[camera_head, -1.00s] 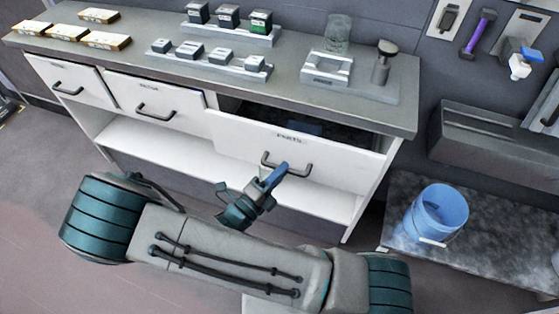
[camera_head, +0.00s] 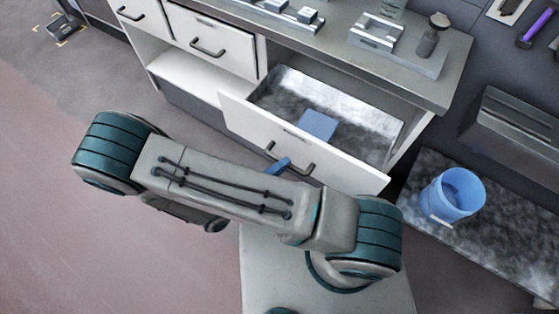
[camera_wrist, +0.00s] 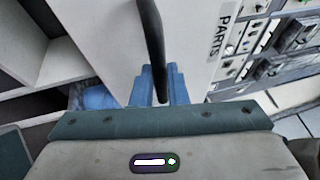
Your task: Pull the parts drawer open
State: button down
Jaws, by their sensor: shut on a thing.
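The parts drawer (camera_head: 345,165) is a white drawer at the right of the bench, pulled well out, with its inside in view. A flat blue thing (camera_head: 318,124) lies in it. Its dark bar handle (camera_head: 308,168) is on the front panel. My gripper (camera_head: 279,166) is at the handle's left part, mostly hidden behind my arm. In the wrist view, the blue fingers (camera_wrist: 160,88) are shut on the dark handle (camera_wrist: 153,40), next to the "PARTS" label (camera_wrist: 222,30).
Two shut white drawers (camera_head: 210,42) are to the left, above an open shelf (camera_head: 185,78). The grey bench top (camera_head: 340,62) carries holders and a stamp-like tool (camera_head: 432,38). A blue bucket (camera_head: 452,196) stands on a low slab at the right.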

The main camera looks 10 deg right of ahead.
jog(key=c, duration=1.4)
grip_release()
jog(key=shift+c, duration=0.2)
jog(key=shift+a, duration=0.1)
jog(key=b+v, duration=0.1)
jog(key=v, duration=1.2)
jog(key=shift+a+f, duration=0.25)
jog(key=shift+a, duration=0.05)
jog(key=shift+s, duration=0.1)
